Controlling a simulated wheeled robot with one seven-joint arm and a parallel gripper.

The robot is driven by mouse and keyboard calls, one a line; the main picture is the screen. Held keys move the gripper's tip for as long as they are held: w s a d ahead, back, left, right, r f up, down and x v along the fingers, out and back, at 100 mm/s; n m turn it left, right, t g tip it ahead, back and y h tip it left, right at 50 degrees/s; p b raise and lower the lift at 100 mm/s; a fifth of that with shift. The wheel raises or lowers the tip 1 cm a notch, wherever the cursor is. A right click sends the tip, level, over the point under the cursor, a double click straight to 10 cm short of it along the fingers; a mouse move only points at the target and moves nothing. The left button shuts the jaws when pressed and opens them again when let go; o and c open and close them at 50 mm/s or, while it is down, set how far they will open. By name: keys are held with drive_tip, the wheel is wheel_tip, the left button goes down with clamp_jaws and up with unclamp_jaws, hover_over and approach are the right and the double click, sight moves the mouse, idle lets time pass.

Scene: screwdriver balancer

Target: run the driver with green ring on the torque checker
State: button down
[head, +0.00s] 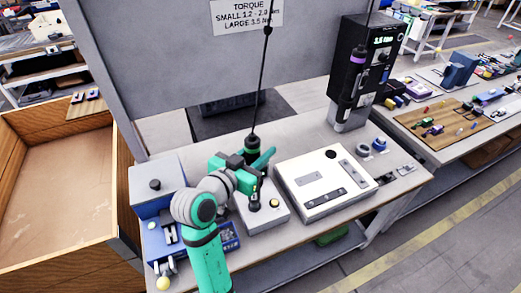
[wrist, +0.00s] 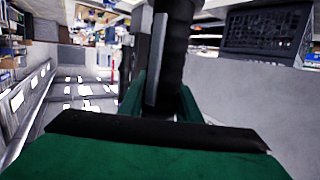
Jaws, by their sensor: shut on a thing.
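The driver with green ring (head: 251,143) hangs upright on a dark cord that rises past the sign. My gripper (head: 253,168) is shut on its dark body. In the wrist view the dark driver body (wrist: 174,65) stands between the green fingers (wrist: 160,110). Its lower end is over a small grey box (head: 271,215), apparently the torque checker, with a dark socket on top and a yellow button. My gripper partly hides the driver's tip, so I cannot tell whether it sits in the socket.
A larger white panel box (head: 325,184) stands just right of the checker. A blue-and-grey box (head: 156,185) is at left. A torque sign (head: 247,14) is on the back panel.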

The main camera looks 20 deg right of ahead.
sight(257, 137)
drive_tip(key=shift+f, duration=0.1)
wheel_tip(257, 137, up, 6)
idle(1.0)
